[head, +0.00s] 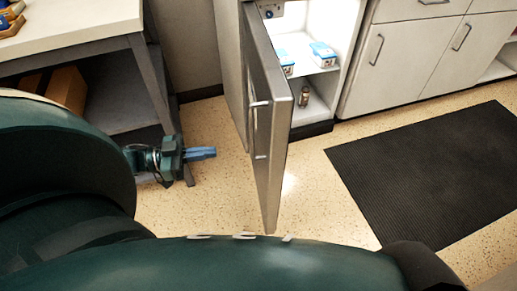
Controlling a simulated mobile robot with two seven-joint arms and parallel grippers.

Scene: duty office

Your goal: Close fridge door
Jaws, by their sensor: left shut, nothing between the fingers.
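The fridge (337,91) stands at the top middle with its lit inside showing. Its grey door (268,130) stands wide open, swung out toward me, with a pale handle on its left face. Blue-and-white cartons (322,54) sit on a shelf, and a small bottle (304,97) stands lower inside. My left gripper (212,153) is left of the door, pointing right toward its outer face, with a gap between them. Its blue fingers are shut and empty. My right gripper does not show.
A table (75,27) with a lower shelf holding a brown box (66,89) stands at the left. Grey cabinets (405,60) stand right of the fridge. A black mat (425,165) lies on the speckled floor, with clear floor between it and the door.

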